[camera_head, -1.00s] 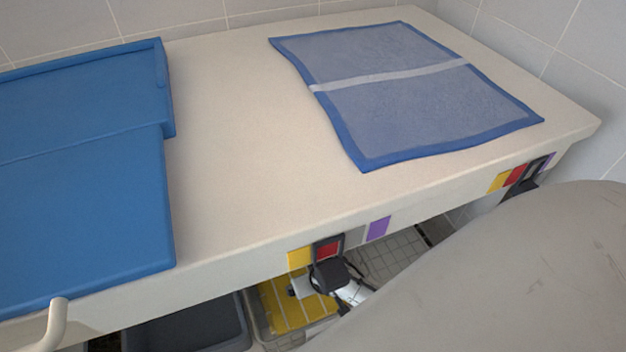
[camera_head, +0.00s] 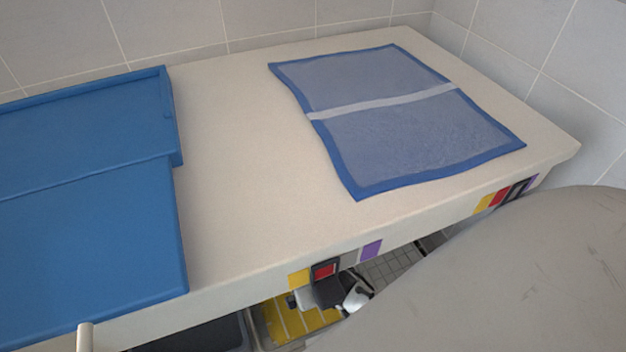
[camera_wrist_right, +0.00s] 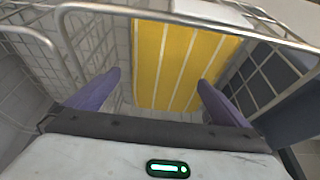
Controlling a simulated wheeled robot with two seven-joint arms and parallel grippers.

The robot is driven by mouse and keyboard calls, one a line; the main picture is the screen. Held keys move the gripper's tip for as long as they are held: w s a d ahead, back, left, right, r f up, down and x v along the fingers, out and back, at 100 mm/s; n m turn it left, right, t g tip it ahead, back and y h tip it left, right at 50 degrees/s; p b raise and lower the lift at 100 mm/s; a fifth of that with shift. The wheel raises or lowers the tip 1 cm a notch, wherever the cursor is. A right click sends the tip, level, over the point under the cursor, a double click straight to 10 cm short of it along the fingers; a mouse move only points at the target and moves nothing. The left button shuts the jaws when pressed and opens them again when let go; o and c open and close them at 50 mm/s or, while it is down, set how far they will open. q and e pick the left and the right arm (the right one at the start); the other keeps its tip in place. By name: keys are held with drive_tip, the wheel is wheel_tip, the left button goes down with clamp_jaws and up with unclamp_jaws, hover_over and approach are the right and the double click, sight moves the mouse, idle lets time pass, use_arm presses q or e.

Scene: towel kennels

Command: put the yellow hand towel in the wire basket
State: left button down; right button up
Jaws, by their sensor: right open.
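The yellow hand towel (camera_head: 300,318), with thin white stripes, lies low below the front edge of the counter. It also shows in the right wrist view (camera_wrist_right: 182,70), within the wires of the wire basket (camera_wrist_right: 85,50), and appears to lie inside it. My right gripper (camera_wrist_right: 158,82) is open, its two purple fingers apart on either side of the towel in that view. I cannot tell whether they touch it. In the head view the dark and white parts of a gripper partly cover the towel under the counter edge. My left gripper is not in view.
The counter (camera_head: 235,130) holds a blue mat (camera_head: 80,235) at left and a grey-blue pad with blue border (camera_head: 400,125) at right. Coloured squares mark its front edge. A dark bin (camera_head: 205,337) stands beside the towel below. Basket wires surround my right fingers closely.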

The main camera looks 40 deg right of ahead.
drive_tip(key=shift+p+v, duration=0.6)
drive_tip(key=shift+v, duration=1.45)
